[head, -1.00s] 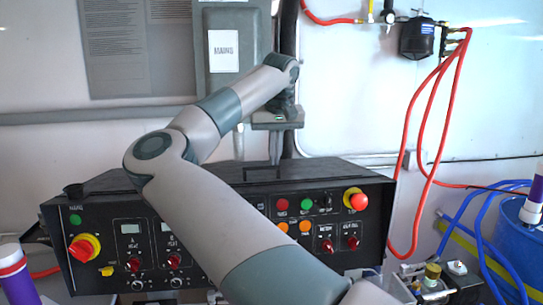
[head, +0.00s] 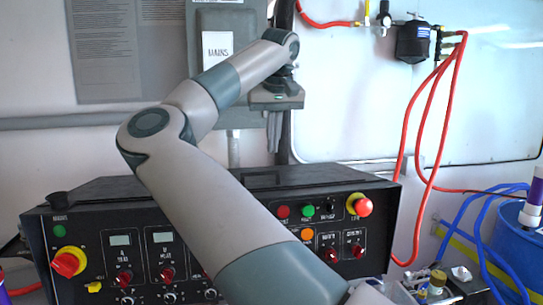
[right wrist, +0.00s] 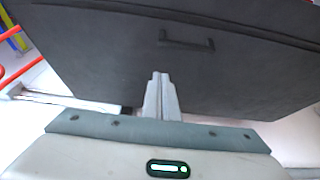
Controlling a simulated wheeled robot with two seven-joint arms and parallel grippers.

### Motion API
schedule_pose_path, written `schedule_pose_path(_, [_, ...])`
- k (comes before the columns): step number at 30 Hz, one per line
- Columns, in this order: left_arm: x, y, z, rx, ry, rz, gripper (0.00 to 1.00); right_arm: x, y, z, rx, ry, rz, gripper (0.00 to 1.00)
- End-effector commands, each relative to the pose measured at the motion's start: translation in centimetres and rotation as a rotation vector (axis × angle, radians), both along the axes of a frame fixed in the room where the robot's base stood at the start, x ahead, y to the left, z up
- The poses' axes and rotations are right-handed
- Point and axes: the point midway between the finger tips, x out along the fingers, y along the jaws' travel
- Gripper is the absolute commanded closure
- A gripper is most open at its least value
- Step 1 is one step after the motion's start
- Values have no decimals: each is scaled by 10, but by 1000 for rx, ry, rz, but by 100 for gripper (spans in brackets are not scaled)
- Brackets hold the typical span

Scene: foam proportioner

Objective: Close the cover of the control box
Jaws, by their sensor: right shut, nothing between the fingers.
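The control box (head: 110,225) is a wide black case with knobs, lamps and switches on its front. Its black cover (head: 120,188) lies over the top, with a dark handle (head: 262,178) near the middle. I cannot tell whether a gap remains under the cover. The cover (right wrist: 110,50) and its handle (right wrist: 187,44) fill the upper part of the right wrist view. My right gripper (head: 273,150) points down above the cover, near the handle; its fingertips (right wrist: 161,74) are together and empty. Contact with the cover cannot be made out. My left gripper is not in view.
My right arm crosses in front of the box and hides part of its panel. A grey mains box (head: 225,75) is on the wall behind. Red hoses (head: 428,140) hang at the right, above a blue drum (head: 510,240). Brass fittings (head: 437,280) stand at the lower right.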

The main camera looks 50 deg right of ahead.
Motion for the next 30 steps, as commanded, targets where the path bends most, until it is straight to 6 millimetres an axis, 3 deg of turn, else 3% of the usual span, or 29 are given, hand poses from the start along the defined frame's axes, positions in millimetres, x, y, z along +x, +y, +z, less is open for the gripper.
schedule_pose_path(10, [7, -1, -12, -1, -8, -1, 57, -10, 8, 40, -1, -2, 0, 100])
schedule_pose_path(30, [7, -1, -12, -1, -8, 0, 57, -11, 9, 44, 0, 0, 0, 100])
